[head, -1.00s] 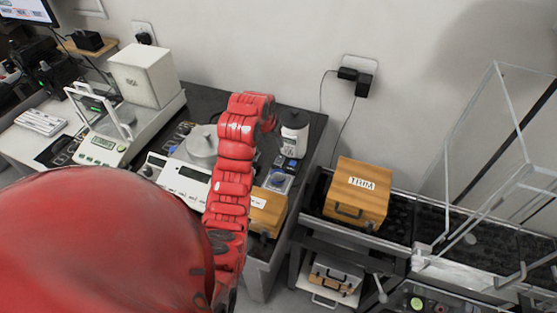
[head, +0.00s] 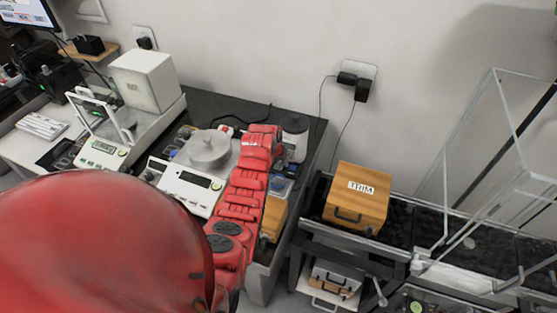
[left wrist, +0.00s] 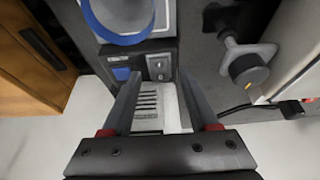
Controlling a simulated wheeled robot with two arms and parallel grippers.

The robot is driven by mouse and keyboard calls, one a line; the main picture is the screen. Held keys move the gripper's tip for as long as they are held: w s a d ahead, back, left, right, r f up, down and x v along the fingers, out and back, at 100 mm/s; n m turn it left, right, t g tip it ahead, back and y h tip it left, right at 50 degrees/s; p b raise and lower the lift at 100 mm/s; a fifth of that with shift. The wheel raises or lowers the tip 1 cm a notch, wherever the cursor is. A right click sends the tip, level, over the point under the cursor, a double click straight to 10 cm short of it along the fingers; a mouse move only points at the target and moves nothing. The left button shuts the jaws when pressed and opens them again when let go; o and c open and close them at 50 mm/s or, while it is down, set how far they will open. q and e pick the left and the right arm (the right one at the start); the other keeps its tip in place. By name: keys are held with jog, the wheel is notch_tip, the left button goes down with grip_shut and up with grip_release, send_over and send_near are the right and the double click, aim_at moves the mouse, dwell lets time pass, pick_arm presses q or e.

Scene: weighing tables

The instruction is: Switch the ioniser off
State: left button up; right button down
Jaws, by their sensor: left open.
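A device with a blue ring (left wrist: 125,38) on a dark body, which looks like the ioniser, is at the top of the left wrist view. A pale slotted surface (left wrist: 147,104) shows between the fingers. In the head view the blue-ringed device (head: 281,186) is partly hidden by my red left arm, and the fingers cannot be made out. My right gripper is not in view.
A balance with a round pan (head: 208,147) stands left of my arm, a white jar (head: 295,135) behind it. Wooden boxes (head: 357,197) are on the right, one beside the device in the left wrist view (left wrist: 32,60). A clear-panelled frame (head: 490,170) stands far right.

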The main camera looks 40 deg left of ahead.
pick_arm(q)
jog(key=shift+w+f, duration=0.1)
jog(key=shift+f, duration=0.2)
grip_shut()
